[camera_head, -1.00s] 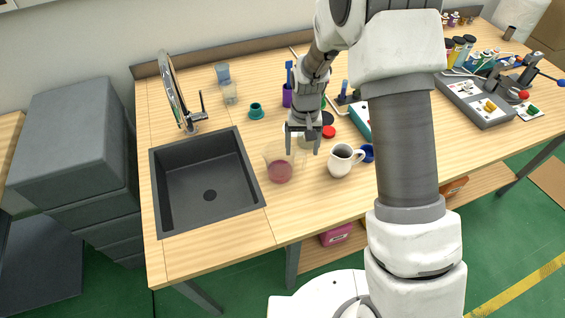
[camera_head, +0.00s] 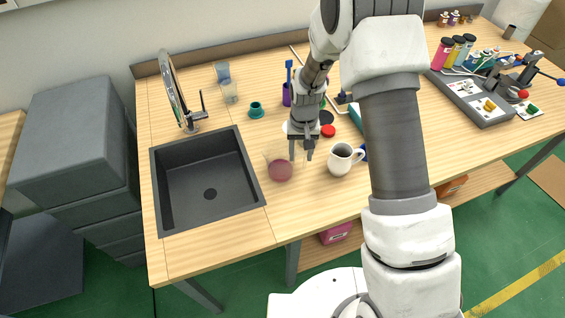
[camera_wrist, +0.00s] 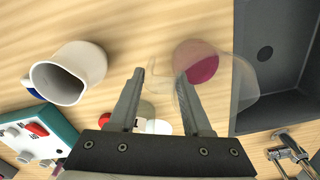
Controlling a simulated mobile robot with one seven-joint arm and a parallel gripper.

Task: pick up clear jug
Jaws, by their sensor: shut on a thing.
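The clear jug (camera_head: 279,170) is a see-through vessel with dark red liquid at its bottom. It stands on the wooden table just right of the sink. In the wrist view the jug (camera_wrist: 205,66) shows between my fingers and the sink, and its faint clear handle lies between the fingertips. My gripper (camera_head: 301,156) points down at the jug's right side, and its two fingers (camera_wrist: 159,75) are shut on the jug. The jug's transparent edges are hard to make out.
A white mug (camera_head: 341,160) stands close to the right of my gripper. The dark sink (camera_head: 208,185) with its faucet (camera_head: 176,95) lies to the left. A teal cup (camera_head: 256,110), glasses (camera_head: 226,82) and a red-topped thing (camera_head: 328,131) are behind. The table's front strip is clear.

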